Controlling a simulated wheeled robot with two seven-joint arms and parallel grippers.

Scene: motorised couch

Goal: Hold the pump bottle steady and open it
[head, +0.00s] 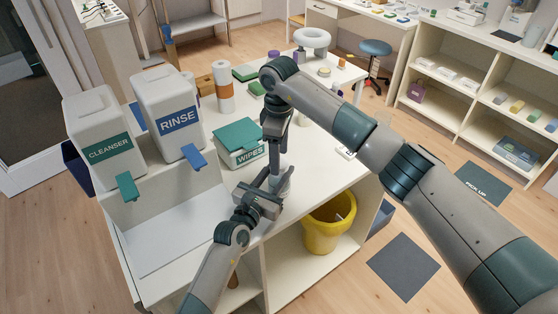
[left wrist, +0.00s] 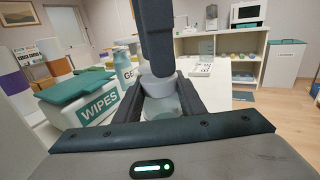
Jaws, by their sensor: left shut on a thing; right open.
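The pump bottle (left wrist: 162,108) is pale and translucent with a whitish top. It stands between the fingers of my left gripper (left wrist: 160,100) in the left wrist view. In the head view my left gripper (head: 270,188) is shut on it near the table's front edge, and only a pale part of the bottle (head: 284,186) shows. My right gripper (head: 277,168) is open and points down from above, directly over the bottle. A dark finger of it hangs over the bottle's top in the left wrist view. Whether it touches the top is hidden.
A WIPES box (head: 240,157) with a teal lid stands close behind the bottle. CLEANSER (head: 103,140) and RINSE (head: 170,110) dispensers stand at the left. A yellow bin (head: 326,235) sits below on the shelf. Another labelled bottle (left wrist: 125,70) stands behind, in the left wrist view.

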